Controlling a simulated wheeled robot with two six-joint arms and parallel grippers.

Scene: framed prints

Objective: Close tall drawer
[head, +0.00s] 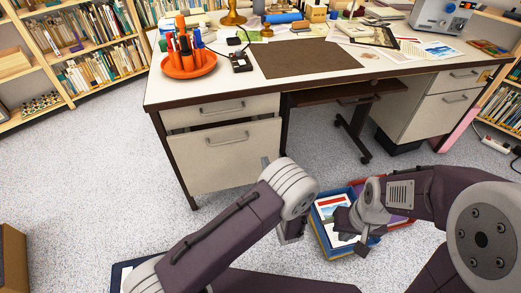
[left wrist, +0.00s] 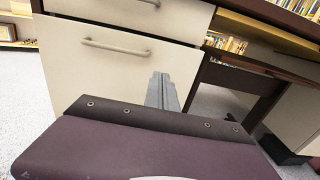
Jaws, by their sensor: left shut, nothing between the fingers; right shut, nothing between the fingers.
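The tall drawer (head: 225,165) is the lower, cream-fronted drawer in the desk's left pedestal. A dark gap shows above its front, which stands out a little from the pedestal. Its bar handle (head: 228,138) is near the top. In the left wrist view the tall drawer (left wrist: 105,75) fills the left and middle. My left gripper (head: 265,162) is shut and empty in front of the drawer's right part, right of and below the handle. The left wrist view shows its fingers (left wrist: 162,91); contact cannot be told. My right gripper (head: 360,247) is shut and empty, over a blue crate.
The shallow upper drawer (head: 221,110) is above. The desk (head: 160,92) carries an orange pen tray (head: 187,67), papers and a brown mat. The blue crate (head: 330,250) with prints stands on the floor at right. Speckled carpet (head: 90,180) is clear to the left.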

